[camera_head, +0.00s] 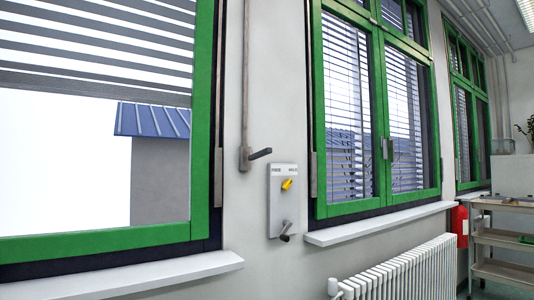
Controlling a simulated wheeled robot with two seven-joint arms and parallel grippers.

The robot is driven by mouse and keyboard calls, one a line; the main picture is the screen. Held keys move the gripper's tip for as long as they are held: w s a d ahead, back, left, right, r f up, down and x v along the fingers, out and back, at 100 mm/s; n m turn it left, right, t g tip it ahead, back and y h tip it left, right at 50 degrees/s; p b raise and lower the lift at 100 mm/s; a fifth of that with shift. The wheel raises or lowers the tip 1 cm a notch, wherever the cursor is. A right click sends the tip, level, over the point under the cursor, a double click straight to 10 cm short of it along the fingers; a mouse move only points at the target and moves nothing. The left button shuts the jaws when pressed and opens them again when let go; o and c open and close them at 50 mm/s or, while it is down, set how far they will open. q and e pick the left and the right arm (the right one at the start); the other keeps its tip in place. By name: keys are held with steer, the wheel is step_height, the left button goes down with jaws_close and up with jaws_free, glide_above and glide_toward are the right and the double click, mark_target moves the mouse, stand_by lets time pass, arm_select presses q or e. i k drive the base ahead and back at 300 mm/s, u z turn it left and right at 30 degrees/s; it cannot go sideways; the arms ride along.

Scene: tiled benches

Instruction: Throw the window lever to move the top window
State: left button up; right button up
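A grey window lever (259,154) with a dark handle pointing right is fixed to the white wall between two green-framed windows. A thin vertical rod (245,80) runs up from it and out of the top of the view. A top window (412,20) with a green frame shows in part above the right window, cut off by the picture's edge. I cannot tell whether it is open. The top of the left window (206,120) is out of view. Neither of my grippers is in view.
A grey wall panel (282,206) with a yellow knob and a lower handle sits just below the lever. White sills (375,223) jut out under the windows. A white radiator (400,272) stands at the lower right, near a red object (459,225) and shelves (500,240).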

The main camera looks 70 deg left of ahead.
mark_target(268, 151)
steer(key=u, duration=0.6)
steer(key=i, duration=0.85)
steer(key=u, duration=0.9)
